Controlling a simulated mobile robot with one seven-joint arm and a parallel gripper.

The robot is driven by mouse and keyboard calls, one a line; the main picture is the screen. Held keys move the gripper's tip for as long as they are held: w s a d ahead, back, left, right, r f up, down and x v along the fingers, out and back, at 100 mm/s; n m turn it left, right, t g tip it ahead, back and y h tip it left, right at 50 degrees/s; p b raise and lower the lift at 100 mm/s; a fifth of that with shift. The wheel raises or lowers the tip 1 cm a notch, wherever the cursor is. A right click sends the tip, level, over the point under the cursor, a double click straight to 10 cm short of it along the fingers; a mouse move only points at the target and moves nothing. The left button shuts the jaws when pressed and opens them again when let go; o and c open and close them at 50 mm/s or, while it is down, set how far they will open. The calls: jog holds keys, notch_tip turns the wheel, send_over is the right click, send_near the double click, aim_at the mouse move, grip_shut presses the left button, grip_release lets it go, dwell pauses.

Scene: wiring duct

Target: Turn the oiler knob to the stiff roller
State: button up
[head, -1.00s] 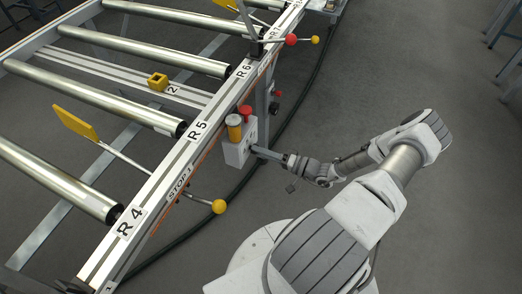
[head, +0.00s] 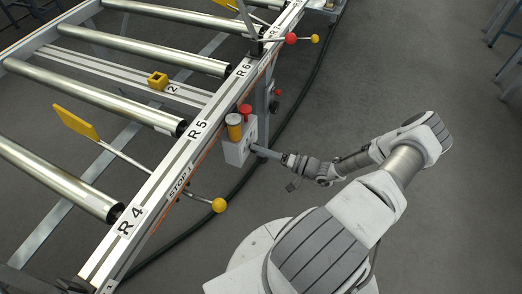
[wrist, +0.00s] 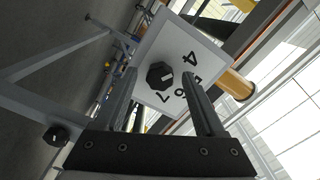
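The oiler (head: 236,150) is a pale box with a yellow cap and a red cap, mounted at the rail beside R5. In the wrist view its white dial face (wrist: 205,45) carries the numbers 4 to 7, with the 5 partly covered by a finger. The black oiler knob (wrist: 158,78) has a white mark that points rightward, roughly toward the 5. My gripper (wrist: 160,73) is open, one finger on each side of the knob, with visible gaps. In the head view my gripper (head: 262,152) is at the dial face. No roller visibly shows as stiff.
The conveyor rail (head: 165,190) is labelled R4, R5, R6 and R7 beside steel rollers (head: 120,105). A yellow-ball lever (head: 219,205) and a red-ball lever (head: 291,39) stick out from it. A black cable lies on the floor.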

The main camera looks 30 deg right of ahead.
jog(key=p+v, duration=0.1)
jog(key=v, duration=1.6)
jog(key=shift+s+p, duration=0.2)
jog(key=shift+p, duration=0.2)
jog(key=shift+d, duration=0.15)
